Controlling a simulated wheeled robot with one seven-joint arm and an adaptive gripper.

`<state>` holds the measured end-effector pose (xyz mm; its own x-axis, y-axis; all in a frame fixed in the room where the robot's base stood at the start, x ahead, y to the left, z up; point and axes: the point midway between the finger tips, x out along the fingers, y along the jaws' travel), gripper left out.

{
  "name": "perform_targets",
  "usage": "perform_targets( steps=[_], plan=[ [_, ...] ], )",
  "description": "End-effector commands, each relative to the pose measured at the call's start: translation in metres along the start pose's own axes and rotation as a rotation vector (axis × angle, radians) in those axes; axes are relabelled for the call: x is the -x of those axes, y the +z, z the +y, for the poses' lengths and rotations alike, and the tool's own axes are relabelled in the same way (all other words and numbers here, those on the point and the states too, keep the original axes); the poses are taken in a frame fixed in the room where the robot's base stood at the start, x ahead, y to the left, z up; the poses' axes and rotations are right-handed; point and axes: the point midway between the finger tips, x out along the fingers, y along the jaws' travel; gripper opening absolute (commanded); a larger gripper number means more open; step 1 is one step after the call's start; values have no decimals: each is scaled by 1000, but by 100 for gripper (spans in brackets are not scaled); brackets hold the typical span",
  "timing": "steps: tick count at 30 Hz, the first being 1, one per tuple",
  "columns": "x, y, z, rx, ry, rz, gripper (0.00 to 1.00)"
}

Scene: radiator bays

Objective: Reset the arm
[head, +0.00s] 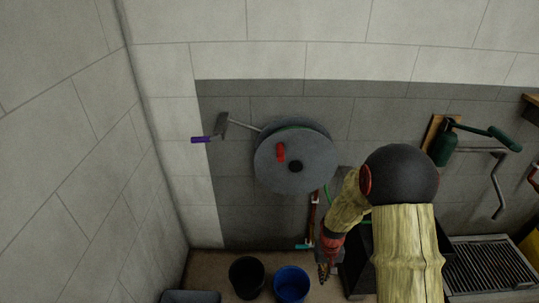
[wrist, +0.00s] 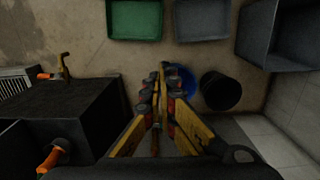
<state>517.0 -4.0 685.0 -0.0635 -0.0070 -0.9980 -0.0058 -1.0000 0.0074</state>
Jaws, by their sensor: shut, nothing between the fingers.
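My gripper (head: 324,272) hangs low in the head view, in front of the dark wall and to the right of the blue bucket. My arm, covered in a yellowish sleeve with a black round joint, comes up from the lower right and bends down to it. In the wrist view my gripper (wrist: 162,72) points at the floor, its yellow and black fingers closed together at the tips with nothing between them. The blue bucket (wrist: 187,80) is partly hidden behind the fingers there; it also shows in the head view (head: 291,283).
A black bucket (head: 247,276) stands left of the blue one. A grey wall reel (head: 310,160) with a red handle hangs above. A dark box (wrist: 60,110) stands close at left in the wrist view. A green tray (wrist: 135,18) and open floor lie beyond the fingers.

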Motion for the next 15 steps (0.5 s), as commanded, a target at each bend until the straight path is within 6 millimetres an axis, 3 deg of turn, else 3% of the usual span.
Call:
perform_targets(
  steps=[1, 6, 15],
  plan=[
    [27, 10, 0, 1, 0, 0, 0],
    [96, 49, 0, 3, 0, -15, 0],
    [198, 123, 0, 5, -3, 12, 0]
  ],
)
